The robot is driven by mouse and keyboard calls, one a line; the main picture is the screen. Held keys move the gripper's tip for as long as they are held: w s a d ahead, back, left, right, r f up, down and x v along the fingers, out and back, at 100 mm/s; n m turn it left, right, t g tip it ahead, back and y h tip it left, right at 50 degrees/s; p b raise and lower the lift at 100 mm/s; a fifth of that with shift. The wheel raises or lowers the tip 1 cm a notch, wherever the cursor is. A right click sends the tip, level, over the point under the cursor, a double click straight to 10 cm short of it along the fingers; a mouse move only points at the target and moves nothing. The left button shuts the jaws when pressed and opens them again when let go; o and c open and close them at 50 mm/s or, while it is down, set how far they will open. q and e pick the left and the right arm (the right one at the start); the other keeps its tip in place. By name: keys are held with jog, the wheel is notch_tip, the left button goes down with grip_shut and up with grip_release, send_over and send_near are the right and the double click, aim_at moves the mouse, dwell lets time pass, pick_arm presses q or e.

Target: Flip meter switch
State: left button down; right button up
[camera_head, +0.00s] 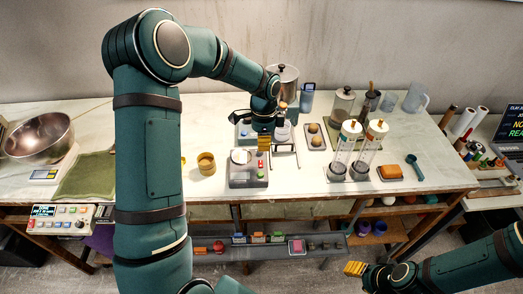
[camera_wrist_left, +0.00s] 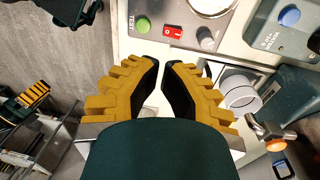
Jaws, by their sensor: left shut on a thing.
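The meter (camera_head: 248,181), a grey box with a round white dial, stands near the table's front edge. In the left wrist view its panel (camera_wrist_left: 188,14) shows a green TEST button (camera_wrist_left: 143,25), a red rocker switch (camera_wrist_left: 172,31) and a grey knob (camera_wrist_left: 207,38). My left gripper (camera_head: 264,147) is above the meter's back right side. In the left wrist view its yellow fingers (camera_wrist_left: 160,68) are close together, tips just short of the red switch. What lies between them cannot be made out. My right gripper (camera_head: 354,268) is low in front of the table, its opening unclear.
A second box with a blue button (camera_wrist_left: 289,16) stands behind the meter. A tan cup (camera_head: 206,164) is left of it. A metal bowl (camera_head: 40,138) sits far left.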

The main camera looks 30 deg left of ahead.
pick_arm(q)
jog(key=r, duration=0.4)
jog(key=shift+s+d+r, duration=0.1)
jog(key=shift+s+d, duration=0.15)
jog(key=shift+s, duration=0.05)
jog(key=shift+s, duration=0.1)
